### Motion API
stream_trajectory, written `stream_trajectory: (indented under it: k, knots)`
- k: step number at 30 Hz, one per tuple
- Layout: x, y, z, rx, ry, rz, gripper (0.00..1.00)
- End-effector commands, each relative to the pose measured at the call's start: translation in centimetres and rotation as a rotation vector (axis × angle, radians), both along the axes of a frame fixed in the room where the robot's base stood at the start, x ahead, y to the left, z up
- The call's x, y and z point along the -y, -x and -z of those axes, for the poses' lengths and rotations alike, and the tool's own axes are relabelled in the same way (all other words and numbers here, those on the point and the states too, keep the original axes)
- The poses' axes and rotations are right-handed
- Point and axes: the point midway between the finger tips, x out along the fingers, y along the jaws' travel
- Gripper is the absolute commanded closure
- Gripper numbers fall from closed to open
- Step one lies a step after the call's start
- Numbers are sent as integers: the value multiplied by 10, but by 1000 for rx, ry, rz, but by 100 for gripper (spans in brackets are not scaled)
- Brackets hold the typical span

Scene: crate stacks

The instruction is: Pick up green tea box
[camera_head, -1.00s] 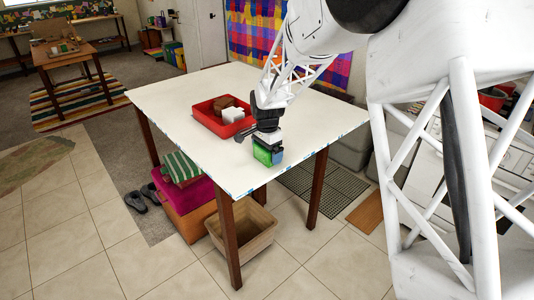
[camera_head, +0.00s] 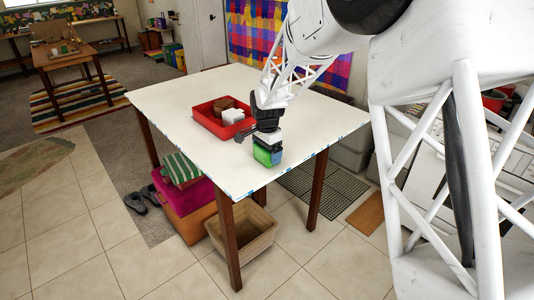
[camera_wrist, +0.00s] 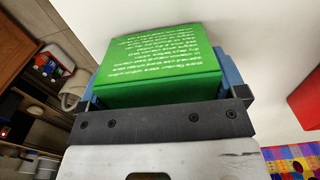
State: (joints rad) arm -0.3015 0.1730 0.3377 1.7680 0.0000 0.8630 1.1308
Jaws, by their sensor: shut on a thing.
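The green tea box (camera_head: 264,156) is at the front corner of the white table, with my gripper (camera_head: 268,144) above it and around its upper part. In the wrist view the green box (camera_wrist: 158,66) fills the space between the fingers of my gripper (camera_wrist: 160,88), and white print shows on its face. My gripper is shut on the box. A blue part shows at each side of the box. I cannot tell whether the box touches the table or hangs just above it.
A red tray (camera_head: 206,123) with a brown item (camera_head: 224,104) and a white item (camera_head: 233,116) stands behind the box on the white table (camera_head: 180,98). The table's near edge is close to the box. A beige bin (camera_head: 258,236) and stacked boxes (camera_head: 190,222) are on the floor below.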

Motion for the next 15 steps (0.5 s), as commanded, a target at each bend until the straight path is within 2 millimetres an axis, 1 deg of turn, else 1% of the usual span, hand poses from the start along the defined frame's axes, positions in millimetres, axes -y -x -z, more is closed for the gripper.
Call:
stream_trajectory:
  k: [5, 9, 15]
  knots:
    - [0, 0, -15, 2, -1, 0, 36]
    - [0, 0, -34, 3, -1, 0, 36]
    - [8, 26, -34, 1, -1, 0, 36]
